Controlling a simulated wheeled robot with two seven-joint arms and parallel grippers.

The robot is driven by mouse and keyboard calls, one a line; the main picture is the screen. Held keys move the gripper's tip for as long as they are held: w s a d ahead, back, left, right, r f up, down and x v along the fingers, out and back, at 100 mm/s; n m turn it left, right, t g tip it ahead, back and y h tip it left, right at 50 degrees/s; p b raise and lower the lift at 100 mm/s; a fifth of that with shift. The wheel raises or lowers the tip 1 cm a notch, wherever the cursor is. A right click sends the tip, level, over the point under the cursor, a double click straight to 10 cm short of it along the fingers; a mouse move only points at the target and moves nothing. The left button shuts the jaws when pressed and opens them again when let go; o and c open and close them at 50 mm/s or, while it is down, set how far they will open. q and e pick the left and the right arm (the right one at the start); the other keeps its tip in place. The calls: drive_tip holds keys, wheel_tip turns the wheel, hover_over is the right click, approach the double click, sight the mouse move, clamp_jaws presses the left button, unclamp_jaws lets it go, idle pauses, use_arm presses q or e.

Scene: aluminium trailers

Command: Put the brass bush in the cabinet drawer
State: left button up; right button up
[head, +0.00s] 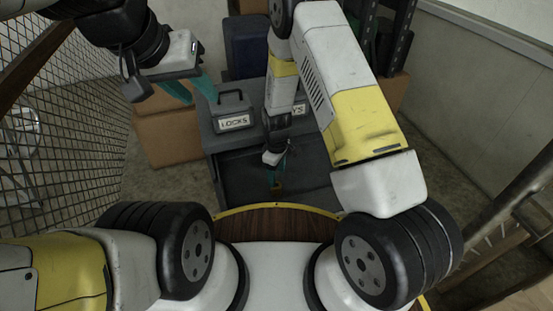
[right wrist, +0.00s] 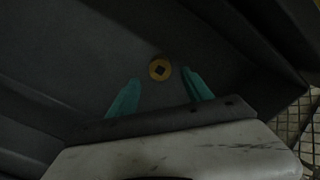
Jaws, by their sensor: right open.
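The brass bush (head: 278,188), a small yellow ring with a dark square-looking hole, shows just below my right fingertips. In the right wrist view the bush (right wrist: 160,69) is between and slightly beyond the teal fingers, with gaps on both sides. It appears to lie on the dark grey floor of the open cabinet drawer (head: 240,178). My right gripper (head: 275,172) points down into the drawer and is open; it also shows in the right wrist view (right wrist: 163,85). My left gripper (head: 193,90) is open and empty, raised left of the grey cabinet (head: 212,140).
A grey box labelled LOCKS (head: 235,121) stands on the cabinet; a second labelled box is mostly hidden by my right arm. Cardboard boxes (head: 167,137) stand left of the cabinet. A mesh fence (head: 75,130) is at left, a wall (head: 480,95) at right.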

wheel_tip(320, 180, up, 5)
wheel_tip(320, 180, up, 13)
drive_tip(key=m+t+y, duration=0.1)
drive_tip(key=m, duration=0.2)
hover_over(277, 185)
drive_tip(key=d, duration=0.2)
drive_tip(key=s+d+r+m+t+y, duration=0.1)
drive_tip(key=s+d+r+m+t, duration=0.2)
drive_tip(key=r, duration=0.9)
drive_tip(key=s+d+r+m+t, duration=0.1)
drive_tip(key=s+d+r+m, duration=0.2)
drive_tip(key=s+r, duration=0.4)
drive_tip(key=s+d+r+m+t, duration=0.1)
drive_tip(key=s+d+r+m, duration=0.2)
drive_tip(key=s+d+r, duration=0.3)
drive_tip(key=s+r, duration=0.1)
drive_tip(key=s, duration=0.3)
drive_tip(key=shift+r, duration=0.35)
